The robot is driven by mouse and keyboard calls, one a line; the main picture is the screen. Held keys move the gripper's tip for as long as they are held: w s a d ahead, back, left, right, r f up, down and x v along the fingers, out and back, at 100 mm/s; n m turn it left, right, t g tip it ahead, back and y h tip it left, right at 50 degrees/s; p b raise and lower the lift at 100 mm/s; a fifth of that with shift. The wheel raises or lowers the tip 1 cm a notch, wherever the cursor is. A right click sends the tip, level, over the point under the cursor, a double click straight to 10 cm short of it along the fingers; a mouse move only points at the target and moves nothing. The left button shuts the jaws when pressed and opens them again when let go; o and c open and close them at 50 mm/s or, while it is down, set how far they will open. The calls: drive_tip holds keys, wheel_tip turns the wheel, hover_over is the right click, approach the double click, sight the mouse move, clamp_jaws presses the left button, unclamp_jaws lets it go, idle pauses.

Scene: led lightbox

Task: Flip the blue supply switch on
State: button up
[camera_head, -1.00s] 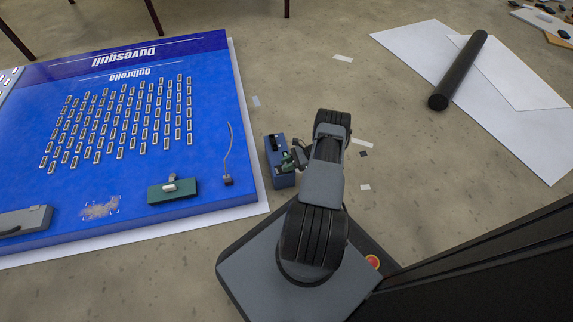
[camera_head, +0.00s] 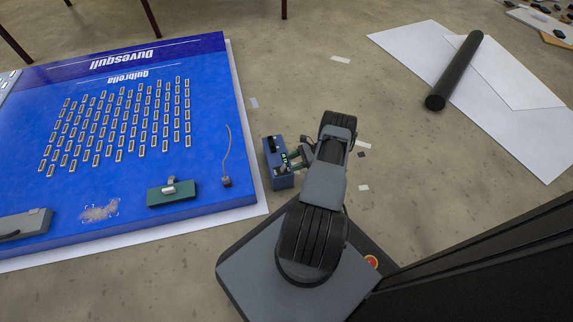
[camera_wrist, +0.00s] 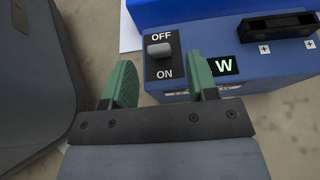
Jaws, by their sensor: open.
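The blue supply box (camera_head: 271,150) stands on the floor just right of the blue panel in the head view. In the wrist view the blue supply box (camera_wrist: 240,85) fills the upper right. Its grey switch knob (camera_wrist: 160,50) sits on a black plate marked OFF above and ON below, nearer the OFF label. My gripper (camera_wrist: 160,72) is open, its green fingers either side of the switch plate in the picture, with nothing between them. I cannot tell whether a finger touches the box.
The large blue panel (camera_head: 120,185) lies at left with rows of small modules, a green board (camera_head: 172,194) and a short upright cable (camera_head: 227,160). A black roll (camera_head: 455,70) lies on white sheets at right. Scraps lie on the floor beyond my arm.

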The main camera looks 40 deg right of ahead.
drive_tip(key=v, duration=0.9)
drive_tip(key=shift+s+d, duration=0.15)
drive_tip(key=shift+d, duration=0.15)
drive_tip(key=shift+r+p, duration=0.1)
drive_tip(key=shift+p, duration=0.2)
drive_tip(key=w+a+r+n+g+h+p, duration=0.25)
drive_tip(key=a+r+n+p, duration=0.35)
drive_tip(key=r, duration=1)
drive_tip(key=w+a+r+n+g+h+p, duration=0.15)
drive_tip(key=w+a+r+p, duration=0.4)
drive_tip(key=r, duration=0.95)
drive_tip(key=w+a+r+n+g+h+p, duration=0.25)
drive_tip(key=r+p, duration=0.65)
drive_tip(key=r, duration=0.7)
drive_tip(key=s+a+r+n+t+h+p, duration=0.1)
drive_tip(key=s+a+r+n+p, duration=0.3)
drive_tip(key=r, duration=0.7)
drive_tip(key=s+a+r+n+t+h+p, duration=0.2)
drive_tip(key=s+a+r+n+p, duration=0.3)
drive_tip(key=a+r+p, duration=0.4)
drive_tip(key=s+a+r+n+t+h+p, duration=0.1)
drive_tip(key=s+a+r+n+p, duration=0.3)
drive_tip(key=r, duration=0.9)
drive_tip(key=s+a+h+p, duration=0.1)
drive_tip(key=s+a+p, duration=0.2)
drive_tip(key=a, duration=0.1)
drive_tip(key=shift+r, duration=0.15)
drive_tip(key=shift+s+h, duration=0.1)
drive_tip(key=shift+h, duration=0.15)
drive_tip(key=shift+c, duration=0.4)
